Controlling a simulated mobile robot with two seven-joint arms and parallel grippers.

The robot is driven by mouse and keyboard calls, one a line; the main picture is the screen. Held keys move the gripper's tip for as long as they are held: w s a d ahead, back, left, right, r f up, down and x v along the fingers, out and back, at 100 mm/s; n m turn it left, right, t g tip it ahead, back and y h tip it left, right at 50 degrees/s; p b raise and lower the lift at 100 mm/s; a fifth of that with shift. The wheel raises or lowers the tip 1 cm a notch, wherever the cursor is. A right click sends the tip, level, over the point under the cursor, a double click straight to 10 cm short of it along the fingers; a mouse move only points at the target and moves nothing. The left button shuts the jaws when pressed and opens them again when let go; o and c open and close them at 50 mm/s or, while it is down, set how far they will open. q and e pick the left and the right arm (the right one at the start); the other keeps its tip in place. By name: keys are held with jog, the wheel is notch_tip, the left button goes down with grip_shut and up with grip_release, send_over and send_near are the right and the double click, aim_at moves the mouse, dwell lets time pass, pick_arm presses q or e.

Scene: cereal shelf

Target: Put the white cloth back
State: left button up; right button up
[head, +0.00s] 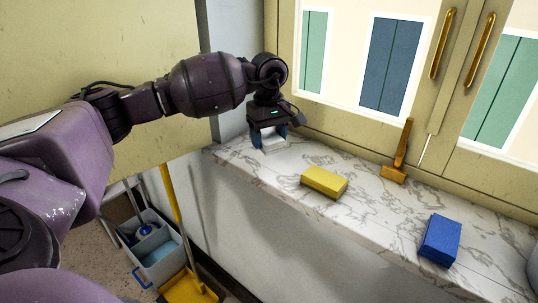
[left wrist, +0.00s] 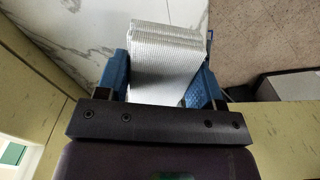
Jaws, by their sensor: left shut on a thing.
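The white cloth (left wrist: 165,55) is a folded, ribbed block between the blue fingers of my left gripper (left wrist: 165,90) in the left wrist view. In the head view my left gripper (head: 268,137) points down at the far left end of the marble counter (head: 290,165), shut on the white cloth (head: 272,145). The cloth is at or just above the counter; I cannot tell whether it touches. The gripper hides part of it. My right gripper is not in view.
A yellow sponge (head: 324,181), an orange-handled brush (head: 398,160) and a blue block (head: 440,239) sit on the counter. Cabinet doors with gold handles (head: 442,45) stand behind. Below left are a grey caddy (head: 165,262) and a yellow dustpan (head: 190,290).

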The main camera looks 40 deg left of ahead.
aim_at(269, 164)
pick_arm(q)
jog(key=shift+f, duration=2.8)
jog(key=shift+f, duration=0.1)
jog(key=o, duration=0.9)
jog(key=shift+c, duration=0.2)
jog(key=shift+r, duration=0.35)
notch_tip(269, 164, up, 12)
jog(key=shift+f, duration=0.2)
